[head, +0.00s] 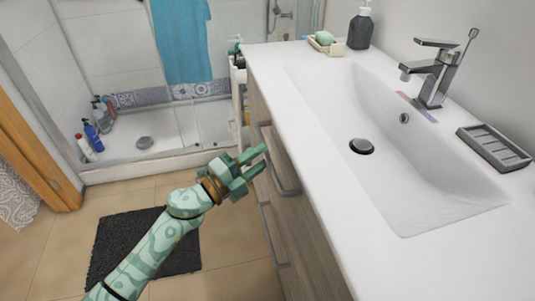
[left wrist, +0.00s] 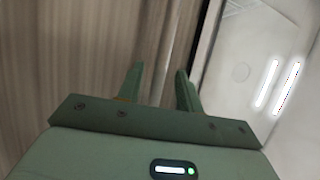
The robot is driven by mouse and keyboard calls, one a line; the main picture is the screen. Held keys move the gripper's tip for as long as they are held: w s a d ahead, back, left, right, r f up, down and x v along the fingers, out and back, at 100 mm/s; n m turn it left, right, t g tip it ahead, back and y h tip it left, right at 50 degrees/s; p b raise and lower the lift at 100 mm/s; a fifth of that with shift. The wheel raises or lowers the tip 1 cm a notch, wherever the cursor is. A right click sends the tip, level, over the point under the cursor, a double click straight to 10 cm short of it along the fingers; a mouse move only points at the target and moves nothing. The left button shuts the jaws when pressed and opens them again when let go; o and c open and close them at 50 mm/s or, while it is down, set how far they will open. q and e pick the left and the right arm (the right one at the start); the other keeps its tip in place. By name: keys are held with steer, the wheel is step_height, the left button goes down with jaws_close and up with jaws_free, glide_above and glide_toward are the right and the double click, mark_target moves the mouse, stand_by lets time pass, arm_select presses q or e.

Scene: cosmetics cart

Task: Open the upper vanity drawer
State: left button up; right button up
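The vanity's upper drawer (head: 283,155) has a wood-grain front and a grey bar handle (head: 285,188). It looks shut, flush under the white countertop. My left gripper (head: 258,161) is green and open, with its fingers pointing at the drawer front close beside the upper handle. I cannot tell whether the fingers touch the handle. In the left wrist view the two fingers (left wrist: 159,86) are apart in front of wood-grain panels (left wrist: 75,55), and nothing is clearly seen held between them. My right gripper is not in view.
A lower drawer handle (head: 270,235) sits below. The white countertop with sink (head: 340,130) overhangs the drawers and carries a faucet (head: 432,75), soap dish (head: 326,45) and dispenser (head: 360,28). A dark mat (head: 140,240) lies on the floor.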

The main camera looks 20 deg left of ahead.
arm_select(q)
steer(key=shift+x, duration=1.35)
jaws_close()
steer(key=shift+f, duration=0.1)
